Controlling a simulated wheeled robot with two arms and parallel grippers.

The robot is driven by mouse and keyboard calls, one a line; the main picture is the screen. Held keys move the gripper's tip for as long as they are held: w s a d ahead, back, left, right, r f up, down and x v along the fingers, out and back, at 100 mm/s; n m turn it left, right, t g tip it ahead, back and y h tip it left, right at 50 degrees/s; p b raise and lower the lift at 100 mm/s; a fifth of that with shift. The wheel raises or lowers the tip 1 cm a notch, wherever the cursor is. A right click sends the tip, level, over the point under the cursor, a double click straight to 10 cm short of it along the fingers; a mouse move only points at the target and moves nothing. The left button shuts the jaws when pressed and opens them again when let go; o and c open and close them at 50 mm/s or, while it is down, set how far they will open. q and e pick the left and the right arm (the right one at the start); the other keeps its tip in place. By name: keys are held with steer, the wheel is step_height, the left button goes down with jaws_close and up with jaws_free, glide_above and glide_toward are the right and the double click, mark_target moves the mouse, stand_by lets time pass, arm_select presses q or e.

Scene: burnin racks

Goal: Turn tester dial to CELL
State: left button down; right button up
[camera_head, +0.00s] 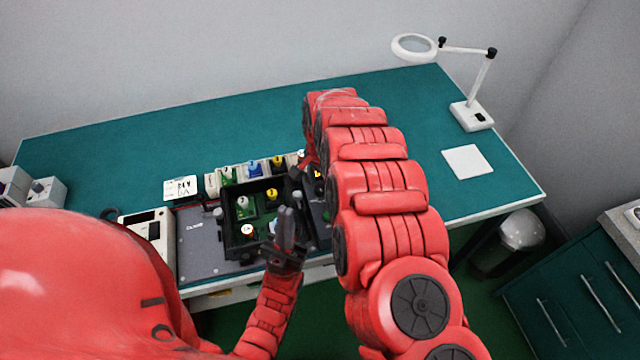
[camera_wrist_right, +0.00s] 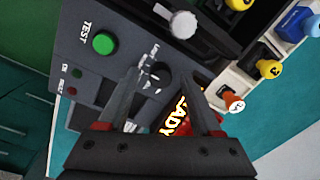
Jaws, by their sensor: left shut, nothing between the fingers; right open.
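The tester panel (camera_wrist_right: 125,65) shows in the right wrist view, with a green TEST button (camera_wrist_right: 104,43) and a dark round dial (camera_wrist_right: 157,75) with small white markings around it. I cannot read which mark the dial points to. My right gripper (camera_wrist_right: 165,85) is open, its fingers on either side of the dial; I cannot tell if they touch it. A display with glowing letters (camera_wrist_right: 176,115) is partly covered by a finger. In the head view the right arm hides most of the tester. My left gripper (camera_head: 288,215) is shut and empty by the black tray.
The black tray (camera_head: 228,225) holds several coloured cells. A row of numbered cells (camera_head: 255,168) stands behind it. A white-topped device (camera_head: 150,230) is at left, a magnifier lamp (camera_head: 472,115) at back right. The right side of the green bench (camera_head: 495,190) is mostly clear.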

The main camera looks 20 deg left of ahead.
steer(key=shift+f, duration=0.1)
steer(key=shift+c, duration=0.9)
jaws_close()
